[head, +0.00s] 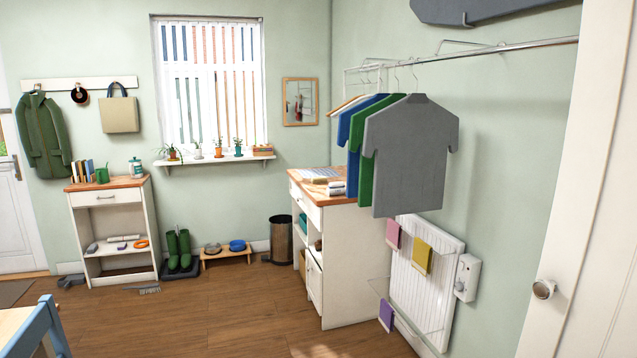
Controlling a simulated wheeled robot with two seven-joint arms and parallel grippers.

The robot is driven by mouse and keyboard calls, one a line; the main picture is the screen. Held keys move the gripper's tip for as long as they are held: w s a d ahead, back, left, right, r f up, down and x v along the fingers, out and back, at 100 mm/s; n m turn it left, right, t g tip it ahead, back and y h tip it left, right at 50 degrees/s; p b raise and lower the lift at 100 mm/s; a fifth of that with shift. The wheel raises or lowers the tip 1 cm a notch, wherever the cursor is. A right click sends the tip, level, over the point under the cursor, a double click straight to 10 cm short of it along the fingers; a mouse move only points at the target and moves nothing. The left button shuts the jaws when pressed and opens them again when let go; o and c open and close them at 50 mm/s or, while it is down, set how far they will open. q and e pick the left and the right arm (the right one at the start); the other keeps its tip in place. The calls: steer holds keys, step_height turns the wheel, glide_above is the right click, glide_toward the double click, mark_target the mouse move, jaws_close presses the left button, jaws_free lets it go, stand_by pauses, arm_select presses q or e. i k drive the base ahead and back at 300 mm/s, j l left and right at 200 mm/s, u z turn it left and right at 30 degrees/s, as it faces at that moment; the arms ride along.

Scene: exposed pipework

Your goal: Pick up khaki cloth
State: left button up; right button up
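Three small cloths hang at the white radiator (430,290) on the right wall. A mustard-yellow cloth (422,256) hangs over its upper part and is the nearest to khaki in colour. A pink cloth (393,235) hangs to its left. A purple cloth (386,315) hangs lower, on a thin rack in front of the radiator. No cloth of a plainer khaki shade shows. Neither of my grippers is in view.
Blue, green and grey shirts (408,160) hang from a rail above the radiator. A white cabinet (345,260) stands left of it. A white door (590,200) is at right, a blue chair (38,330) at lower left. The middle floor is clear.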

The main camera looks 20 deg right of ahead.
mark_target(316, 180)
steer(key=i, duration=2.95)
steer(key=l+z, duration=0.05)
steer(key=l, duration=0.1)
